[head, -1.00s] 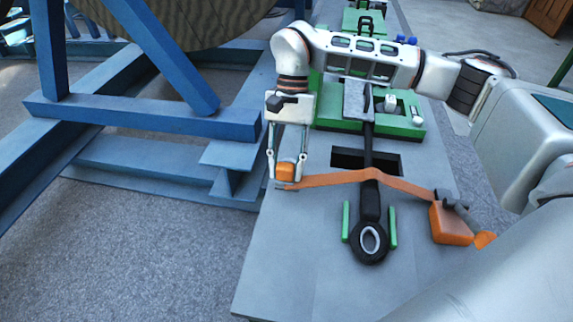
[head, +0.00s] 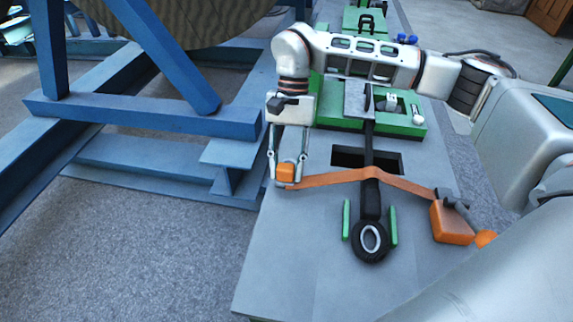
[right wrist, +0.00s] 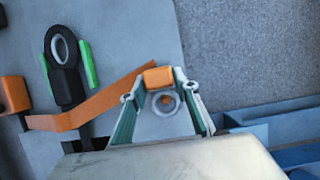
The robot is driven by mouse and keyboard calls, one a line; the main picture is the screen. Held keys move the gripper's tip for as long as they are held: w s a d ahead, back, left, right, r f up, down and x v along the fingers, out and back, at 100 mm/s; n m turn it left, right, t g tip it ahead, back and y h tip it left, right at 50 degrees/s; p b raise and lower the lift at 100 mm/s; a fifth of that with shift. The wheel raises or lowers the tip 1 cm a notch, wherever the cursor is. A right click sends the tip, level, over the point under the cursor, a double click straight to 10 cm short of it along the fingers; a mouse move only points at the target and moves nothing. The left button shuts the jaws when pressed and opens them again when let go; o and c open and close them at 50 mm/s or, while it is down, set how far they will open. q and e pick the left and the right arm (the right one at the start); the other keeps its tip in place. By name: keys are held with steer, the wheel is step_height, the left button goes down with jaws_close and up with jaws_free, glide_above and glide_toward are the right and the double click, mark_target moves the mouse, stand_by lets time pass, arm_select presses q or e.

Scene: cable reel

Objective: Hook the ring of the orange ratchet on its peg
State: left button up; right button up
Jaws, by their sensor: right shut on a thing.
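The orange ratchet (head: 452,223) lies at the right side of the grey bench, with a dark lever on it. Its orange strap (head: 330,179) runs left to a small orange block (head: 285,172). My right gripper (head: 286,177) is shut on that block at the bench's left edge. In the right wrist view the block (right wrist: 158,77) sits between the fingertips. A pale ring (right wrist: 166,102) shows beside it, with a small orange spot inside its opening. I cannot tell whether that spot is the peg or whether the ring is around it. My left gripper is not in view.
A black tool with a round eye (head: 370,240) lies between two green rails (head: 346,220) under the strap. A dark slot (head: 345,158) is cut in the bench. A blue steel frame (head: 150,118) stands to the left. The bench front (head: 300,270) is clear.

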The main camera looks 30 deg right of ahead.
steer(key=shift+f+b, duration=0.35)
steer(key=shift+f, duration=1.45)
stand_by(1.8)
steer(key=o, duration=1.4)
steer(key=shift+c, duration=0.2)
steer(key=v, duration=1.2)
